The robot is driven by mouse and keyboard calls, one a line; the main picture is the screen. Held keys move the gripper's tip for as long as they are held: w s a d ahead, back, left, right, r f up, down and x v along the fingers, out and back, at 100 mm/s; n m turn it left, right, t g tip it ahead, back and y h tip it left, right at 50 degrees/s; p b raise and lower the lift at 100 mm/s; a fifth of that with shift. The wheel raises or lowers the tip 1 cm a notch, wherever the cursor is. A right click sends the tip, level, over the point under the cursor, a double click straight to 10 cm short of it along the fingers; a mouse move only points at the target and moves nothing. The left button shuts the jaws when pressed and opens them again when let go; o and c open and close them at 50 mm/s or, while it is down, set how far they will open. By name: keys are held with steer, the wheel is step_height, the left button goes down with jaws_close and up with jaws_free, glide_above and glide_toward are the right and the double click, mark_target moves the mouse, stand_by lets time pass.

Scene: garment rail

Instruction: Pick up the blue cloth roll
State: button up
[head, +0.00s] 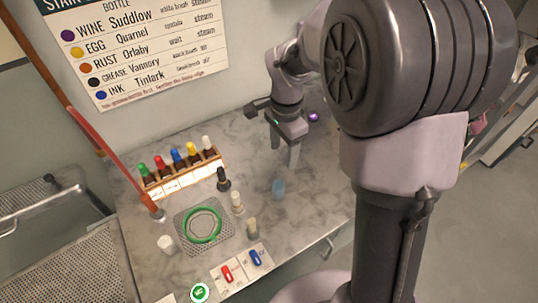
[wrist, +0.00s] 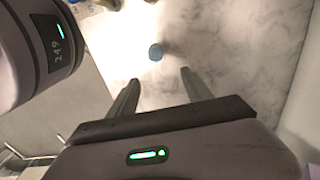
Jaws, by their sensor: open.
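The blue cloth roll (head: 278,187) stands upright on the marble counter in the head view, as a small pale blue cylinder. In the wrist view the blue roll (wrist: 155,52) shows from above as a small round top, just beyond the fingertips and roughly between their lines. My gripper (head: 284,155) is above the counter, a little behind and above the roll in the head view. In the wrist view my gripper (wrist: 160,76) has its two fingers spread apart with nothing between them. It does not touch the roll.
A wooden rack (head: 184,178) of capped bottles stands at the back left. Red (head: 227,274) and blue (head: 256,258) items sit in front. Counter right of the roll is clear.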

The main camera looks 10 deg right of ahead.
mark_target(279, 184)
steer(key=f+b, duration=0.1)
steer(key=f, duration=0.2)
steer(key=f+b, duration=0.1)
steer(key=f, duration=0.2)
steer(key=f+b, duration=0.1)
steer(key=f, duration=0.2)
steer(key=shift+s, duration=0.3)
steer(key=f+b, duration=0.1)
steer(key=f, duration=0.1)
steer(key=f+b, duration=0.1)
steer(key=a+f+b, duration=0.1)
steer(key=f, duration=0.1)
steer(key=shift+s+a+f, duration=0.1)
steer(key=shift+s+f, duration=0.2)
steer(key=shift+s, duration=0.05)
steer(key=shift+r, duration=0.15)
jaws_close()
